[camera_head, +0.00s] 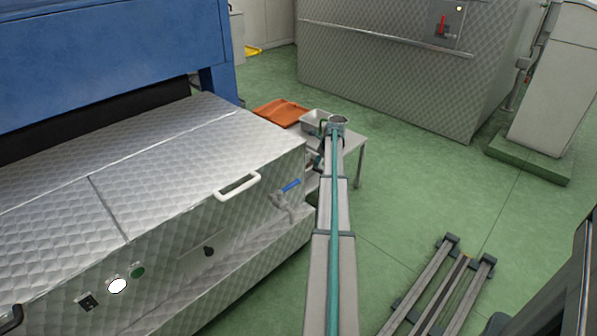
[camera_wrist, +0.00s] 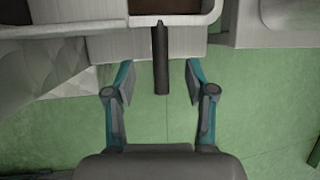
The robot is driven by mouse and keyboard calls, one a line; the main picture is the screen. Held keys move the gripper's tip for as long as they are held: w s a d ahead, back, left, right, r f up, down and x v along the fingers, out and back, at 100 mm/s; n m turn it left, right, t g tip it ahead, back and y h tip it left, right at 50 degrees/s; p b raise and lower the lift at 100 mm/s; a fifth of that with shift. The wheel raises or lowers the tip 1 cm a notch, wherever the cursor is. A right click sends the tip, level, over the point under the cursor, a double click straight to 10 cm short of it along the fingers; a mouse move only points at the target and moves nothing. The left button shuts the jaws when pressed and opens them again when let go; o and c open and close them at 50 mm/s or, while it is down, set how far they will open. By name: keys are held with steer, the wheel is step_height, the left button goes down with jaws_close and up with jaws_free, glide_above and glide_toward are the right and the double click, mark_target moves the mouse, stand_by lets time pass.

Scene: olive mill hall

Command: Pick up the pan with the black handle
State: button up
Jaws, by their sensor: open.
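In the wrist view, the pan (camera_wrist: 195,19) shows at the top edge, cut off by the frame. It has a light grey wall and a dark brown inside. Its black handle (camera_wrist: 161,75) points down the picture, toward my gripper. My gripper (camera_wrist: 160,84) is open, with one finger left and one right of the handle, neither seen touching it. The height of the fingers relative to the handle is hard to tell. In the head view, my arm hides most of the gripper, and I cannot make out the pan clearly.
A small table (camera_head: 351,150) stands past the quilted-metal machine (camera_head: 185,150). An orange item (camera_head: 280,113) and a pale container (camera_head: 314,117) show there. Green floor (camera_head: 410,185) is open to the right, with rails lower down.

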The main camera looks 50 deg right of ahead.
mark_target(317, 170)
steer(key=b+x, duration=0.3)
steer(key=x, duration=0.6)
steer(key=shift+f, duration=0.35)
jaws_close()
steer(key=shift+d+r, duration=0.1)
steer(key=shift+r, duration=0.05)
